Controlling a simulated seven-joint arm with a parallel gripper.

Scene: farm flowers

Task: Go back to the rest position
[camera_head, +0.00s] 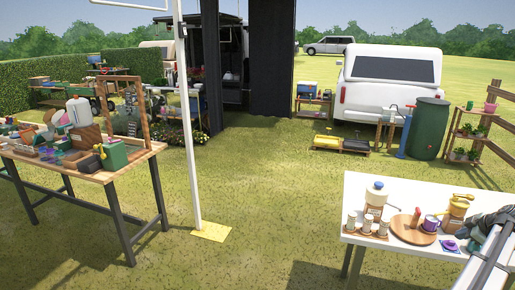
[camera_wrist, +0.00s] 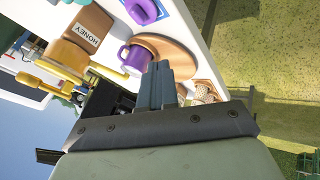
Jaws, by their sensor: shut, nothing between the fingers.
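My gripper (camera_wrist: 163,70) shows in the wrist view with its grey fingers together and nothing between them. The fingers overlap the picture of the purple mug and the round wooden board, apart from them as far as I can tell. In the head view my dark gripper (camera_head: 484,224) is at the right edge, over the right end of the white table (camera_head: 362,190). Its fingertips are hard to make out there. The purple mug (camera_head: 431,223) stands on the round wooden board (camera_head: 407,236). The mug also shows in the wrist view (camera_wrist: 133,58).
A white-topped dispenser (camera_head: 376,194) and several small jars stand at the table's left. Grass lies between this table and the cluttered wooden table (camera_head: 130,158).

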